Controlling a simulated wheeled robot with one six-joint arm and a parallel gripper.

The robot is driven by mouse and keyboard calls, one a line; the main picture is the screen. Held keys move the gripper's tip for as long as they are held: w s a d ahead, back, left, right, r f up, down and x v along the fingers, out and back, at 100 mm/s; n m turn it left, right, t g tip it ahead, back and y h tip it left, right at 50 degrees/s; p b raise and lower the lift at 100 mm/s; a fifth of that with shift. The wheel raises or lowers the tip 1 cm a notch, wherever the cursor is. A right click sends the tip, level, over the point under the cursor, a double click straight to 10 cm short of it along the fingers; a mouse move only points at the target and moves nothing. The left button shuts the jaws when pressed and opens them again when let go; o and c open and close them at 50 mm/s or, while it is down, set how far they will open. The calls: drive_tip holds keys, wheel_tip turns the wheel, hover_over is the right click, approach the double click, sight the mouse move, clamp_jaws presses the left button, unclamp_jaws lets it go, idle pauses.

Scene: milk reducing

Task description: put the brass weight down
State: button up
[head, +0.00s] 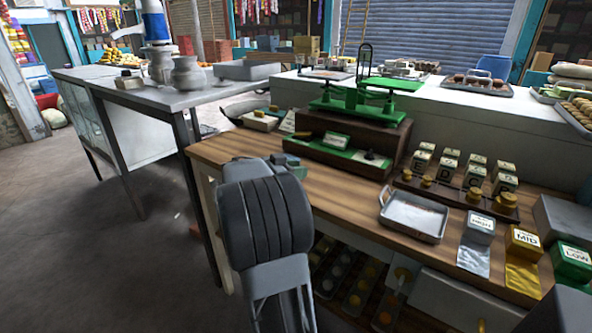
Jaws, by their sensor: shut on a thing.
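My gripper (284,165) is over the left part of the wooden counter (235,150), in front of the green balance scale (362,98). My dark arm link covers most of it from this side. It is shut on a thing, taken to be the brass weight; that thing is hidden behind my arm. Other brass weights (427,181) stand in a dark wooden rack (455,192) to the right, in front of several small labelled blocks (449,160). The scale stands on a dark wooden base with a green label plate.
An empty metal tray (413,214) lies right of centre on the counter. Boxes marked MID (524,240) and LOW (572,259) and a silver one (480,228) stand further right. Metal pots (188,75) stand on the grey table at left. The floor at left is open.

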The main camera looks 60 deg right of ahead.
drive_tip(key=shift+f, duration=0.1)
drive_tip(key=o, duration=0.7)
drive_tip(key=shift+o, duration=0.2)
